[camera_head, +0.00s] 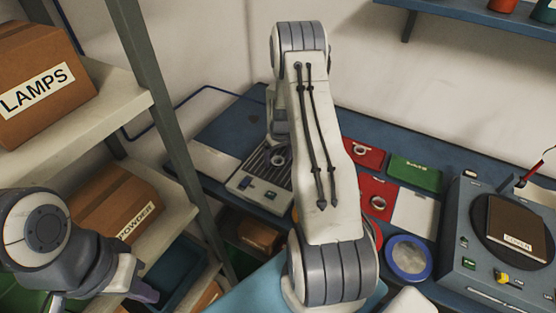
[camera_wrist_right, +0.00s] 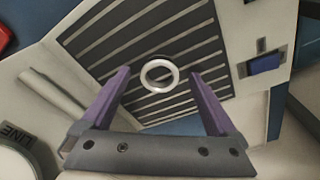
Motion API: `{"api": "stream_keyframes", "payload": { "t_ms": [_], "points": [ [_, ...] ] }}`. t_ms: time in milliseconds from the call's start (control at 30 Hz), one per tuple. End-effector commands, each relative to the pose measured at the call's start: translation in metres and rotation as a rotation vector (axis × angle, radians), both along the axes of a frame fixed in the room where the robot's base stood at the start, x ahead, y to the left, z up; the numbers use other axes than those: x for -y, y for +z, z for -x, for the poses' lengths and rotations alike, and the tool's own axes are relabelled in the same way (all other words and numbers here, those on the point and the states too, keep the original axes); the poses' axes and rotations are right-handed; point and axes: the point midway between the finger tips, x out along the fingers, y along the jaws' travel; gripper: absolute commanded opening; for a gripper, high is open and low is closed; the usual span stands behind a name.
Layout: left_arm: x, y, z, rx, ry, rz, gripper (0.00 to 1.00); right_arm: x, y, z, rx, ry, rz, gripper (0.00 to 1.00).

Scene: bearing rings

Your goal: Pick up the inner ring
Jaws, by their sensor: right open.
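A small pale metal ring (camera_wrist_right: 159,90) lies on the dark slatted grille (camera_wrist_right: 95,42) of a grey device. In the right wrist view my right gripper (camera_wrist_right: 159,76) is open, with its purple fingers on either side of the ring in the picture; I cannot tell how far above it they are. Other rings sit on two red trays (camera_head: 383,188). My left gripper (camera_head: 142,292) is at lower left, its opening unclear.
Right of my arm are a green box (camera_head: 414,174), a blue-rimmed round dish (camera_head: 427,270) and a grey machine (camera_head: 470,215) with a dark "COVER" plate. Shelves with cardboard boxes (camera_head: 40,85) stand at left. The blue tabletop (camera_head: 232,122) behind the grille device is clear.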

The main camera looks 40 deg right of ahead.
Motion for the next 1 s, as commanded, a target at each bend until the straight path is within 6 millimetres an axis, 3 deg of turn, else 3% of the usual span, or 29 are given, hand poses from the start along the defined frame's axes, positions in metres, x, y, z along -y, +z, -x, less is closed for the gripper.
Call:
{"api": "stream_keyframes", "payload": {
  "t_ms": [200, 267, 400, 467, 767, 1000],
  "points": [
    [0.0, 0.0, 0.0, 0.0, 0.0, 0.0, 0.0, 0.0, -0.001, 0.0, 0.001, 0.0, 0.0, 0.94],
    [0.0, 0.0, 0.0, 0.0, 0.0, 0.0, 0.0, 0.0, -0.001, 0.0, 0.001, 0.0, 0.0, 0.75],
    [0.0, 0.0, 0.0, 0.0, 0.0, 0.0, 0.0, 0.0, -0.001, 0.0, 0.0, 0.0, 0.0, 0.22],
    [0.0, 0.0, 0.0, 0.0, 0.0, 0.0, 0.0, 0.0, -0.001, 0.0, 0.0, 0.0, 0.0, 0.0],
    [0.0, -0.001, 0.0, 0.0, 0.0, 0.0, 0.0, 0.0, 0.001, -0.001, 0.002, 0.0, 0.001, 0.0],
    [0.0, -0.011, 0.0, 0.0, 0.0, 0.0, 0.0, 0.001, 0.022, -0.001, 0.004, 0.0, 0.003, 0.0]
  ]
}}
